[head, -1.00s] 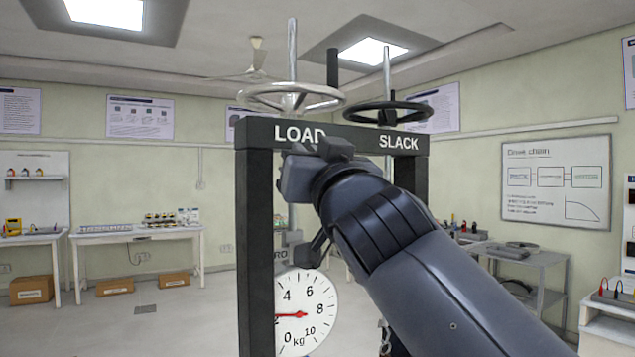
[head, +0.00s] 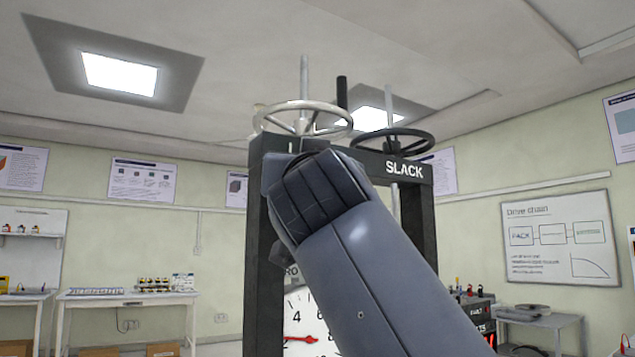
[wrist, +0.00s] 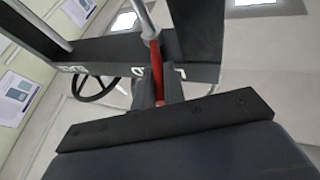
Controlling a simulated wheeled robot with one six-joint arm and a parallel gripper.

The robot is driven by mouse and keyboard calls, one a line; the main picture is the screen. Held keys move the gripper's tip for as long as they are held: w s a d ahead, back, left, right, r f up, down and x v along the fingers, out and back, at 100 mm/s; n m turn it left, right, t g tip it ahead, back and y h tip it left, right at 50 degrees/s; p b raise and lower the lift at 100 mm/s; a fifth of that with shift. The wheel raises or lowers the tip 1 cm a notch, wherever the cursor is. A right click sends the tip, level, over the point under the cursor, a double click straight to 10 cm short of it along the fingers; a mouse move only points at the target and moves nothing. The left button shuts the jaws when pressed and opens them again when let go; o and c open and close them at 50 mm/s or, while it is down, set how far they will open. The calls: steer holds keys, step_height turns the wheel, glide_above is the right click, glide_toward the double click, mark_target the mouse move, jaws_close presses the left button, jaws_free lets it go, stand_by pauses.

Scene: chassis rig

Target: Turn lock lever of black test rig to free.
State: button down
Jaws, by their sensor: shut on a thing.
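The black test rig (head: 257,235) stands in front of me, with a pale handwheel (head: 303,118) and a black handwheel (head: 393,141) on top. In the wrist view a red lever (wrist: 156,62) sits beside a grey rod at the rig's dark crossbar (wrist: 205,72). My gripper (wrist: 158,88) is shut on this red lever, one dark finger on each side. In the head view my arm hides the lever, my fingers and the LOAD label. The SLACK label (head: 404,171) shows. I cannot tell which lever position is free.
A dial gauge (head: 299,325) with a red needle hangs inside the rig frame, partly behind my arm. A bench (head: 125,297) stands at the back left and a grey table (head: 543,319) at the right. A whiteboard (head: 558,237) hangs on the wall.

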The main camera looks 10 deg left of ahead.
steer(key=shift+w+a+f, duration=0.1)
steer(key=shift+f, duration=0.2)
steer(key=c, duration=1.5)
jaws_free()
steer(key=shift+s+r, duration=0.1)
steer(key=shift+s, duration=0.1)
steer(key=shift+r, duration=0.1)
steer(key=shift+r, duration=0.15)
